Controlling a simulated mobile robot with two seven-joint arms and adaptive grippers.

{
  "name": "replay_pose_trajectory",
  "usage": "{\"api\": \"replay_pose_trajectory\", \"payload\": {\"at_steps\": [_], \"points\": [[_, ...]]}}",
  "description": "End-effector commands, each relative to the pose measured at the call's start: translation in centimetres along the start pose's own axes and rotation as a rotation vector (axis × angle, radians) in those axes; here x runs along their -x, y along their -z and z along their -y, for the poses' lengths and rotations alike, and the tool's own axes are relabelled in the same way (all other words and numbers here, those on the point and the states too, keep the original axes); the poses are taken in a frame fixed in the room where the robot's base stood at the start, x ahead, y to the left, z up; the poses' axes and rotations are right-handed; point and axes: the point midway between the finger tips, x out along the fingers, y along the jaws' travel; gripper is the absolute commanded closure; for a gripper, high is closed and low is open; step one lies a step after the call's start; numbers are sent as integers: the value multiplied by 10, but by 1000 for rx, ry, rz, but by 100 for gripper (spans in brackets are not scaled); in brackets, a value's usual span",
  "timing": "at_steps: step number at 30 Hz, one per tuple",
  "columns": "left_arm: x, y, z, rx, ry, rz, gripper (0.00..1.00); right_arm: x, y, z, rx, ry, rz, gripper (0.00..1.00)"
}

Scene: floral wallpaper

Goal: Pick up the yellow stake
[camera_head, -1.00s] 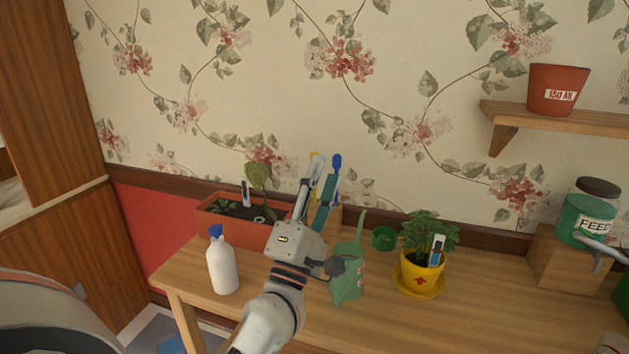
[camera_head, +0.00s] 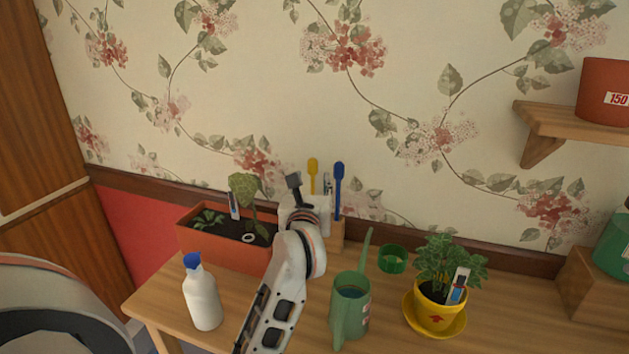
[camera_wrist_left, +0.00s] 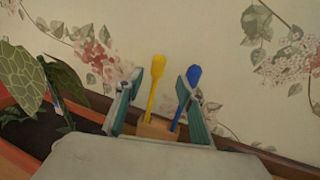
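The yellow stake (camera_head: 312,174) stands upright in a wooden holder (camera_head: 337,237) at the back of the table, with a blue stake (camera_head: 339,178) to its right. In the left wrist view, the yellow stake (camera_wrist_left: 158,85) and the blue stake (camera_wrist_left: 188,90) rise from the holder (camera_wrist_left: 157,129). My left gripper (camera_wrist_left: 157,95) is open, its fingers spread to either side; the yellow stake appears between them and the blue stake overlaps the right finger. I cannot tell the depth. In the head view my left wrist hides part of the holder. My right gripper is not in view.
A long orange planter (camera_head: 225,253) with seedlings is left of the holder. A shelf (camera_head: 570,121) is at upper right.

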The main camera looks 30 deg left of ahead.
Motion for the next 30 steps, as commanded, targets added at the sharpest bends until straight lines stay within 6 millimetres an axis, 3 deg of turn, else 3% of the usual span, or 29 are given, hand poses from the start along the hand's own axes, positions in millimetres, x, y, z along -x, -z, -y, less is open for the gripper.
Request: {"api": "replay_pose_trajectory", "payload": {"at_steps": [7, 14, 24, 30], "points": [[-10, -1, 0, -2, -1, 1, 62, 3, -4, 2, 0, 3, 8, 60], [-33, 0, -1, -2, -1, 1, 62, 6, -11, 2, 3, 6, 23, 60], [-75, 2, -4, -2, -1, 1, 62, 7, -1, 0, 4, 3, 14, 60], [-78, 2, -4, -2, 0, 2, 62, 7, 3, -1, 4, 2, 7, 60]]}}
